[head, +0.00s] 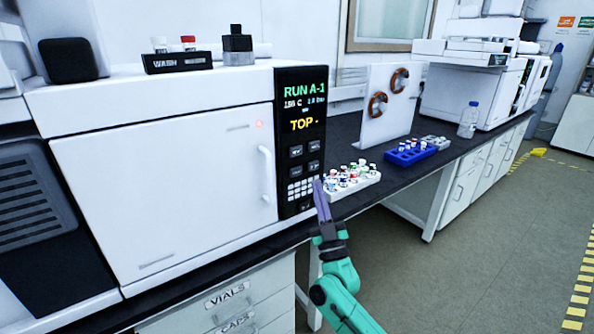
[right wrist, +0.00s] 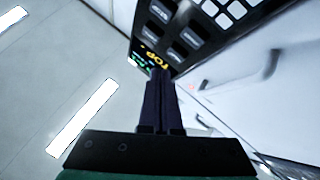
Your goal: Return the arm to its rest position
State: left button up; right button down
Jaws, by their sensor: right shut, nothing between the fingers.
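My right gripper (head: 319,186) is in front of the instrument's control panel (head: 301,140), with its dark fingers pointing up and no object between them. Its green arm comes in from the bottom of the head view. In the right wrist view the gripper's fingers (right wrist: 160,84) are together, and the panel's keys and display show beyond them. I cannot tell whether the fingertips touch the panel. The display reads RUN A-1 and TOP. My left gripper is not in view.
The white instrument (head: 165,180) has its door closed. A white rack (head: 362,184) of several vials stands just right of the panel, close to the gripper. A blue rack (head: 410,155), a grey rack (head: 436,142) and a bottle (head: 469,121) stand farther along the bench. Open floor lies at right.

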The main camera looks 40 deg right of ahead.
jog(key=shift+w, duration=0.1)
dwell(0.6)
jog(key=s+a+f+n+g+y+p, duration=0.1)
jog(key=a+f+g+y+p, duration=0.15)
jog(key=f, duration=0.85)
jog(key=a+f+n+g+y+p, duration=0.1)
jog(key=f+g+y, duration=0.25)
jog(key=f, duration=0.75)
jog(key=s+a+f+n+g+y+p, duration=0.15)
jog(key=f+g, duration=0.25)
jog(key=f, duration=0.8)
jog(key=s+a+f+g+y+p, duration=0.1)
jog(key=s+a+f+g, duration=0.25)
jog(key=s+f, duration=0.45)
jog(key=s+a+f+g+p, duration=0.15)
jog(key=s+f+g, duration=0.25)
jog(key=s+f, duration=0.4)
jog(key=s+a+f+g, duration=0.1)
jog(key=s+f+g, duration=0.2)
jog(key=s, duration=0.6)
jog(key=s+a+f+m+g+p, duration=0.1)
jog(key=s+a+f+g, duration=0.1)
jog(key=s, duration=0.8)
jog(key=shift+s+f+g, duration=0.25)
jog(key=shift+f+g, duration=0.45)
jog(key=shift+g, duration=0.15)
